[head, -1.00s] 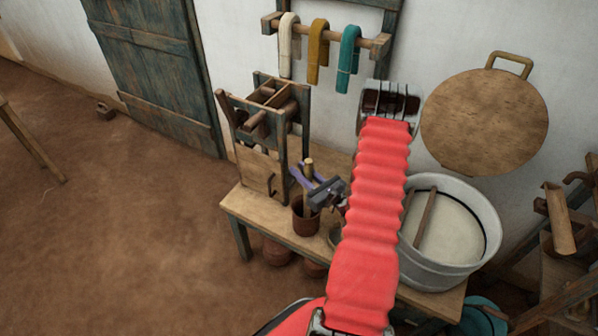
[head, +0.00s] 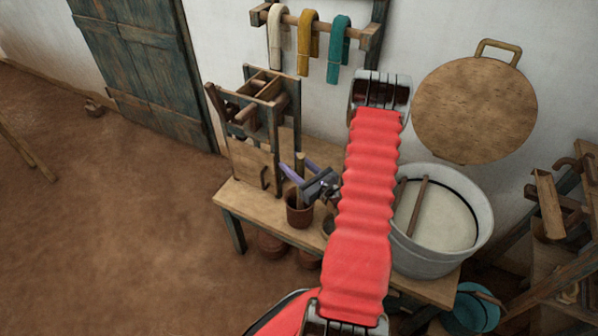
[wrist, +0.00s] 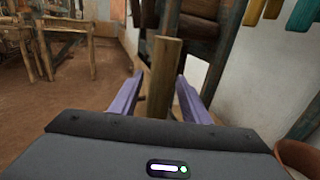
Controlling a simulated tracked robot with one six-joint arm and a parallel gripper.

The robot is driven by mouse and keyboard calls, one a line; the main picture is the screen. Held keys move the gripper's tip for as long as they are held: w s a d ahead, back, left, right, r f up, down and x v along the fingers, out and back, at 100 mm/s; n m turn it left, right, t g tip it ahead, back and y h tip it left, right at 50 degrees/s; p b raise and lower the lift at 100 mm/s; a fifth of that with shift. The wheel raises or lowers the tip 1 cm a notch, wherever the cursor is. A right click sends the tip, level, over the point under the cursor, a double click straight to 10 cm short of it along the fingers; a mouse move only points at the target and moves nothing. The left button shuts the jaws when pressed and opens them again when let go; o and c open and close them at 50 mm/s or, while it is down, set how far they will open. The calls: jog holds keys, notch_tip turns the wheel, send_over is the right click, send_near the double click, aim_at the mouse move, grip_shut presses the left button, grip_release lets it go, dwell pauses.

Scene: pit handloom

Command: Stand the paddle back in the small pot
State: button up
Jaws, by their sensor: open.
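A brown small pot (head: 299,210) stands on the wooden bench. The paddle, a plain wooden piece (head: 300,185), stands nearly upright with its lower end inside the pot. My gripper (head: 293,168) is above the pot rim with its purple fingers around the paddle's upper part. In the wrist view the paddle (wrist: 163,75) rises between the two spread fingers of my gripper (wrist: 160,80), with a gap visible on both sides. The pot's inside and the paddle's lower end are hidden.
A white tub (head: 436,258) of pale liquid, with sticks in it, stands right of my arm. A wooden frame (head: 262,130) stands behind the pot on the bench (head: 250,205). A small bowl (head: 328,227) sits right of the pot. Open floor lies left.

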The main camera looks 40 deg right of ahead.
jog(key=s, duration=1.3)
jog(key=shift+s+a, duration=0.2)
jog(key=shift+s, duration=0.15)
jog(key=shift+f, duration=0.1)
